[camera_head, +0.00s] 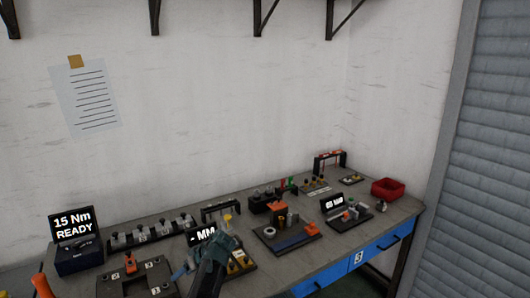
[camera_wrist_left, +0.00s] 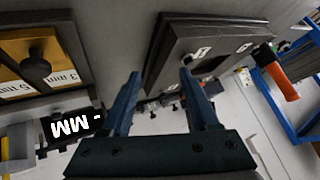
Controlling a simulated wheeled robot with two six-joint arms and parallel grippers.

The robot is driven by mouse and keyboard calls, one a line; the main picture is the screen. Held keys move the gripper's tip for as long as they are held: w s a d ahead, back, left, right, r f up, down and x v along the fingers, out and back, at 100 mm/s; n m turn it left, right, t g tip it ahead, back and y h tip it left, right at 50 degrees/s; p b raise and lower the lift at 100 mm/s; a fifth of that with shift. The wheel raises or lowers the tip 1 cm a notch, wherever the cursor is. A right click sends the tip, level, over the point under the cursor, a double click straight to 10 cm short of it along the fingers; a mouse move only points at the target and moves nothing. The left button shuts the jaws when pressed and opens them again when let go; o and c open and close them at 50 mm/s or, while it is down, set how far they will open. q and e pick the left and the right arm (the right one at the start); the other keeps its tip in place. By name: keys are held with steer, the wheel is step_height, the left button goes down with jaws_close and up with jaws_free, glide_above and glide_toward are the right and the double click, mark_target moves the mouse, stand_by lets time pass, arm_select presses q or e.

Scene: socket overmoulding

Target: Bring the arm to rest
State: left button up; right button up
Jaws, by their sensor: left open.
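My left gripper (camera_head: 207,251) is over the front middle of the workbench (camera_head: 285,282), in front of a small display reading "MM". In the left wrist view its two blue fingers stand apart, with nothing between the tips (camera_wrist_left: 160,74). A dark plate fixture with numbered labels (camera_wrist_left: 177,43) lies beyond the fingers there. The display (camera_wrist_left: 72,130) and a yellow-topped block marked in mm (camera_wrist_left: 30,60) show to the left. My left arm hides part of the bench. My right gripper is in neither view.
A torque unit reading "15 Nm READY" (camera_head: 74,228) stands at the left. Several fixtures and small parts cover the bench. A red bin (camera_head: 387,189) is at the far right end. A blue drawer (camera_head: 360,259) is at the front. An orange-handled tool (camera_wrist_left: 283,82) sits by a blue frame.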

arm_select(q)
steer(key=s+d+f+m+g+h+p, duration=0.1)
steer(key=s+d+m+h, duration=0.2)
steer(key=s+d+m, duration=0.3)
steer(key=s+d+f+m+g+h+p, duration=0.1)
steer(key=s+d+m+h, duration=0.2)
steer(key=s+d+m, duration=0.4)
steer(key=s+d, duration=0.7)
steer(key=s, duration=0.6)
steer(key=shift+d+f+g+h+p, duration=0.25)
steer(key=shift+d+g+h+p, duration=0.05)
steer(key=shift+h+p, duration=0.1)
